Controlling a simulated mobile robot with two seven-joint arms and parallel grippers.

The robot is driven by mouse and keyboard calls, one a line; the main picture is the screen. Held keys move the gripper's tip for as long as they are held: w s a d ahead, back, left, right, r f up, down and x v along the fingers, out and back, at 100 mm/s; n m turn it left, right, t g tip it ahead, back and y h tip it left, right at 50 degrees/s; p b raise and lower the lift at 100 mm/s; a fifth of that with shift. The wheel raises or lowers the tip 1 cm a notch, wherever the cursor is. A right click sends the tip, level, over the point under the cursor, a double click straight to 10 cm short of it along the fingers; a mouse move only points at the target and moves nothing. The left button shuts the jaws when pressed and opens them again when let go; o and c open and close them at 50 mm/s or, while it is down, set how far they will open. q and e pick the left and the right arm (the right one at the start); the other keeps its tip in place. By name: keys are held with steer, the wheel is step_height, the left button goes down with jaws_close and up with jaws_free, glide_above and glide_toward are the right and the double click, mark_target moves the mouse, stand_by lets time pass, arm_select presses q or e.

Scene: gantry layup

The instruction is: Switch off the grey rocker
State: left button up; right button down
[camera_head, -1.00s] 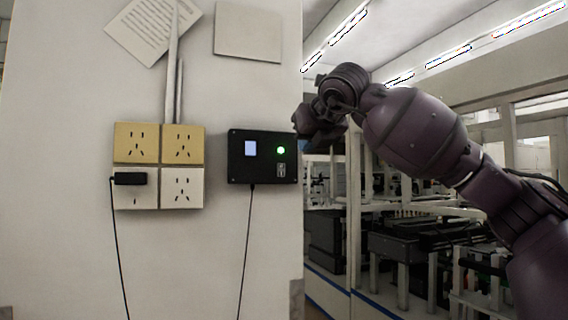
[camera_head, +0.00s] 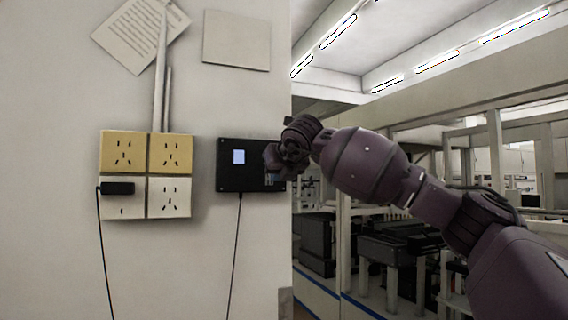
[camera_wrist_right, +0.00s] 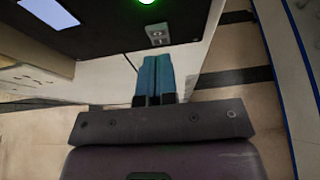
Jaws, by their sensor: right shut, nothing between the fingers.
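The black box (camera_head: 226,180) with a lit screen (camera_head: 239,157) is mounted on the white wall near its right edge. The grey rocker (camera_wrist_right: 157,34) shows on the box face in the right wrist view, just below a green light (camera_wrist_right: 147,2). My right gripper (camera_head: 271,158) is in front of the box's right part in the head view and hides the green light there. In the right wrist view its blue fingers (camera_wrist_right: 153,70) are together and empty, with tips just below the rocker. Contact cannot be told. My left gripper is out of view.
Two yellow and two white socket plates (camera_head: 170,153) are left of the box, with a black plug (camera_head: 118,188) in one. A cable (camera_head: 235,245) hangs from the box. Papers (camera_head: 140,32) and a blank panel (camera_head: 236,40) are above. Lab benches (camera_head: 390,245) stand beyond the wall's edge.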

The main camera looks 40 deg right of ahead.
steer(key=shift+w+d+r+p, duration=0.15)
steer(key=shift+w+p, duration=0.05)
steer(key=shift+w, duration=0.4)
steer(key=shift+w+d+r+p, duration=0.1)
steer(key=shift+w+d+p, duration=0.05)
steer(key=shift+w, duration=0.45)
steer(key=shift+w+r+g+p, duration=0.2)
steer(key=shift+g+p, duration=0.1)
steer(key=shift+p, duration=0.25)
steer(key=shift+r+p, duration=0.5)
steer(key=shift+r, duration=0.25)
